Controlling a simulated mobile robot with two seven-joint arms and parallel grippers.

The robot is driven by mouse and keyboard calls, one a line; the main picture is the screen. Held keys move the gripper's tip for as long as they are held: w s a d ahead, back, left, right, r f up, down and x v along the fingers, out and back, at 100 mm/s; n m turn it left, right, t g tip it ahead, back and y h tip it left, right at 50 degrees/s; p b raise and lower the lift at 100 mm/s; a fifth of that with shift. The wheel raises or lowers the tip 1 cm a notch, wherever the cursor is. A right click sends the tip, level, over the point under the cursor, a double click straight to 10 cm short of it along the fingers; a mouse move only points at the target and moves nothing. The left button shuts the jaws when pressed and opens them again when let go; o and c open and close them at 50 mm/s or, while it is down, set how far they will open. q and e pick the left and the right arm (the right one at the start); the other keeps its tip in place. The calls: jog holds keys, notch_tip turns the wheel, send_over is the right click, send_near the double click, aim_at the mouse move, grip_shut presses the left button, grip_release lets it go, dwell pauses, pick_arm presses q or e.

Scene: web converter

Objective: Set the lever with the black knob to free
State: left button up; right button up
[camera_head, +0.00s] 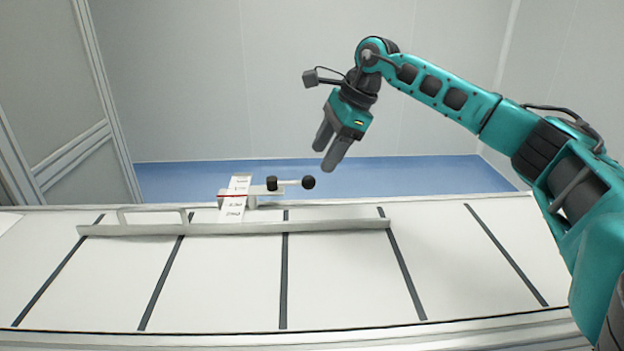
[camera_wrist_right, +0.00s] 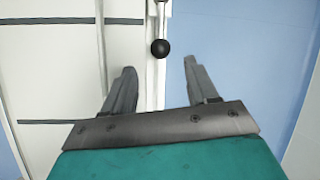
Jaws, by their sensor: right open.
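The lever's black knob (camera_head: 309,182) sits at the right end of a short rod that points right in the head view. The rod comes from a dark hub (camera_head: 271,184) on a bracket beside a white label plate (camera_head: 235,198) with a red line and small lettering I cannot read. My right gripper (camera_head: 324,158) is open and empty, above and slightly right of the knob, pointing down. In the right wrist view the knob (camera_wrist_right: 160,48) shows beyond the gap between the open fingers (camera_wrist_right: 157,73), apart from both. My left gripper is not in view.
A long metal rail with a raised handle (camera_head: 150,210) runs across the white machine table (camera_head: 340,285), in front of the lever. Dark strips cross the table. Blue floor (camera_head: 430,172) and pale walls lie behind. A framed panel (camera_head: 45,80) stands at the left. Space around the knob is clear.

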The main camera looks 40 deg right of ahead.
aim_at(312, 177)
jog(key=x, duration=0.7)
jog(key=shift+b, duration=0.3)
grip_shut()
